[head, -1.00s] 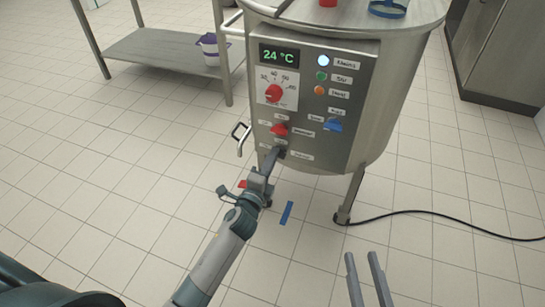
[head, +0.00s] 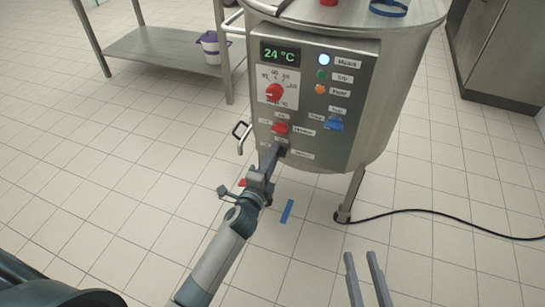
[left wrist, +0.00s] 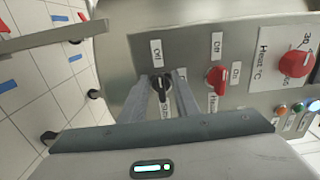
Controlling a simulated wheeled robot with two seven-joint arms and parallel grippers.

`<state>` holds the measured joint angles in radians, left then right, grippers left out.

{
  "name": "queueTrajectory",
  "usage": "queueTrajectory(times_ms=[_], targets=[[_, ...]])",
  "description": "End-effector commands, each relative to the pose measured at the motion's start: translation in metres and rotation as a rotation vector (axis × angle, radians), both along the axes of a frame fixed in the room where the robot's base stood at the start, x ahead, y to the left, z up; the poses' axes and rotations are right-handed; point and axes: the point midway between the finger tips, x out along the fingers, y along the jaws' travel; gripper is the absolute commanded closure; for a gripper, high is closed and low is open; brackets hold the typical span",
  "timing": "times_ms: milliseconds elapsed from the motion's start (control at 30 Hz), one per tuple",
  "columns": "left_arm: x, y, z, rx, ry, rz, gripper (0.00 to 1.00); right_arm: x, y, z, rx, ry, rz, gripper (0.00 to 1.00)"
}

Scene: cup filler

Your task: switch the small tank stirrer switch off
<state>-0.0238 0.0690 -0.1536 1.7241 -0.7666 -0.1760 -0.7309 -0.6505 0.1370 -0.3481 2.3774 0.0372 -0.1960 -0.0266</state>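The small tank (head: 400,90) has a steel control panel on its front. In the left wrist view a black switch knob (left wrist: 163,88) sits between the fingers of my left gripper (left wrist: 165,82). The fingers stand on both sides of it, apart, and I cannot tell whether one touches it. An "Off" label (left wrist: 157,51) is above the knob; a label below it is partly hidden. In the head view my left gripper (head: 275,157) is at the panel's lower left and hides that knob. My right gripper (head: 362,270) is open and empty, low in the picture, away from the tank.
A red switch (head: 280,128), a blue switch (head: 333,124) and a red heat dial (head: 274,92) are close by on the panel. White, green (head: 322,75) and orange lamps are at its upper right. A handle (head: 242,133) sticks out left. A black cable (head: 430,213) crosses the floor.

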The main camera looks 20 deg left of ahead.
Motion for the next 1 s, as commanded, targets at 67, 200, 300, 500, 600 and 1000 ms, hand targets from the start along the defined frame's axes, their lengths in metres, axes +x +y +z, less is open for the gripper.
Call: queueTrajectory(times_ms=[67,200,300,500,600,1000], targets=[[0.000,0.000,0.000,0.000,0.000,0.000,0.72,0.000,0.000,0.000,0.000,0.000,0.000,0.69],[-0.004,0.000,0.000,0.000,0.001,-0.001,0.72,0.000,0.000,0.000,-0.001,0.003,0.000,0.69],[-0.010,0.000,-0.001,0.000,0.002,-0.001,0.72,0.000,0.000,-0.001,-0.002,0.011,0.002,0.69],[-0.035,0.001,0.000,0.000,0.002,0.000,0.72,-0.001,-0.001,-0.010,-0.015,0.056,0.004,0.69],[-0.052,0.001,-0.001,0.000,0.003,0.000,0.72,-0.001,-0.002,-0.015,-0.024,0.083,0.006,0.69],[-0.127,0.005,-0.001,-0.001,0.003,0.002,0.72,-0.002,-0.009,-0.030,-0.053,0.154,0.000,0.69]])
